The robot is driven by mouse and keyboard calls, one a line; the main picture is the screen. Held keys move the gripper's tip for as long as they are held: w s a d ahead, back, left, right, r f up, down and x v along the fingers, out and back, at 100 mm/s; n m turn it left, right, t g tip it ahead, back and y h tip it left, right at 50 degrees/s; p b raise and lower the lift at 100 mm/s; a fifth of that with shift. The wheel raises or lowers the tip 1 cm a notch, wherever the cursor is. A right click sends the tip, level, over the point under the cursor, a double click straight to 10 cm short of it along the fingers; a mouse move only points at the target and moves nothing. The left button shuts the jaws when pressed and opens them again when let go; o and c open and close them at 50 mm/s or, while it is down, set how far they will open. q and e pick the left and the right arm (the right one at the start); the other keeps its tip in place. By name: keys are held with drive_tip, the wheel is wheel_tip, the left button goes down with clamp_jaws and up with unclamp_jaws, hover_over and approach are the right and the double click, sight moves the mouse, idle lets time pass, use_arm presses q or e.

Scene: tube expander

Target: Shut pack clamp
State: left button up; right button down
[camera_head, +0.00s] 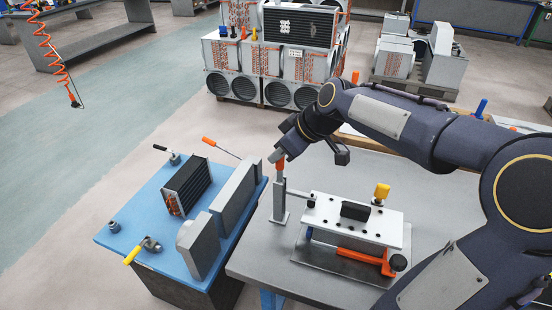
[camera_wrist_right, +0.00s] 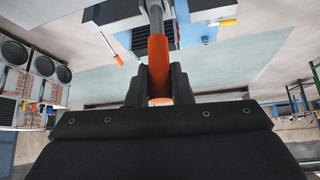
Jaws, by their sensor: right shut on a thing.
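My right gripper (camera_head: 277,157) is shut on the orange handle (camera_head: 280,165) of a clamp lever. The handle stands nearly upright above a grey post (camera_head: 280,205) at the left edge of the grey table. A short horizontal arm (camera_head: 300,194) runs from the post towards a white plate (camera_head: 372,218) with a black block (camera_head: 355,211) on it. In the right wrist view the orange handle (camera_wrist_right: 159,65) sits between my two dark fingers (camera_wrist_right: 159,88), with a grey rod beyond it. The contact is partly hidden in the head view. My left gripper is not in view.
An orange tool (camera_head: 365,260) and a yellow knob (camera_head: 382,191) are at the white plate. The grey table's front left is bare.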

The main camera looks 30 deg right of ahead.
drive_tip(key=shift+d+r, duration=0.1)
idle(0.4)
drive_tip(key=c, duration=1.3)
unclamp_jaws()
drive_tip(key=v, duration=0.7)
drive_tip(key=shift+s+r, duration=0.2)
drive_tip(key=shift+s, duration=0.15)
drive_tip(key=shift+d, duration=0.1)
drive_tip(key=s+a+f+m+p, duration=0.2)
drive_tip(key=s+a+f+m, duration=0.1)
drive_tip(key=s, duration=0.6)
drive_tip(key=s+a+f+m+p, duration=0.2)
drive_tip(key=s+a+f+m, duration=0.2)
drive_tip(key=s+a+f, duration=0.2)
drive_tip(key=s+a, duration=0.1)
drive_tip(key=s, duration=0.1)
drive_tip(key=shift+s+g+p, duration=0.3)
drive_tip(key=shift+s, duration=0.1)
